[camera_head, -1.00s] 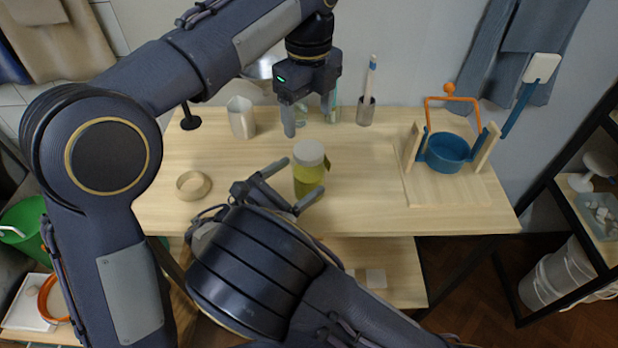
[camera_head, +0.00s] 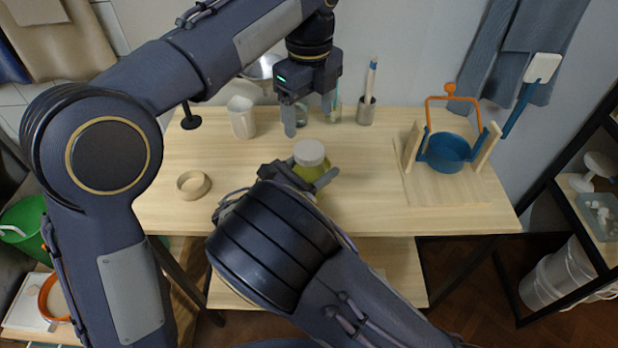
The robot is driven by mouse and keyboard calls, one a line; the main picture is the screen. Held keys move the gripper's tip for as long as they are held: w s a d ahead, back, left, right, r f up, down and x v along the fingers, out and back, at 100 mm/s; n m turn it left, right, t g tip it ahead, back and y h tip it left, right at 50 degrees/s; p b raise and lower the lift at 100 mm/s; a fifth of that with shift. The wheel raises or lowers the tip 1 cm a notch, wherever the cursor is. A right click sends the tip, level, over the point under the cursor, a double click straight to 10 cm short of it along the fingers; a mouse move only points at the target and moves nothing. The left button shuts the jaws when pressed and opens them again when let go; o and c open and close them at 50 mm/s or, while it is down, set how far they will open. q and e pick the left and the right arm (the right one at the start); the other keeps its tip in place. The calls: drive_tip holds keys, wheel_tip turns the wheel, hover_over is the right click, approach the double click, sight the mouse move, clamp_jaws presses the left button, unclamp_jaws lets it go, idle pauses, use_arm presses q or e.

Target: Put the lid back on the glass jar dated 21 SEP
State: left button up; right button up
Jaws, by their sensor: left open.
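A jar with yellow-green contents (camera_head: 312,170) and a white top (camera_head: 309,152) stands near the middle of the table. My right gripper (camera_head: 308,180) is low at this jar, with one finger showing at its front right; the other finger is largely hidden, so its grip is unclear. My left gripper (camera_head: 309,115) is open and empty, pointing down above the back of the table. Clear glassware (camera_head: 300,113) shows partly behind its fingers. I can read no date on any jar, and I see no loose lid that I can be sure of.
A beige ring (camera_head: 193,185) lies at left, with a white pitcher (camera_head: 242,118) behind. A cup with a brush (camera_head: 366,110) stands at the back. The front right of the table (camera_head: 420,220) is clear.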

drive_tip(key=c, duration=0.9)
drive_tip(key=shift+c, duration=1.4)
use_arm(q)
drive_tip(key=n, duration=0.5)
drive_tip(key=shift+f, duration=0.1)
use_arm(e)
clamp_jaws()
use_arm(q)
drive_tip(key=n, duration=0.5)
drive_tip(key=shift+n, duration=0.3)
drive_tip(key=n, duration=0.2)
drive_tip(key=shift+n, duration=0.3)
drive_tip(key=n, duration=0.9)
drive_tip(key=shift+n, duration=0.4)
drive_tip(key=n, duration=0.4)
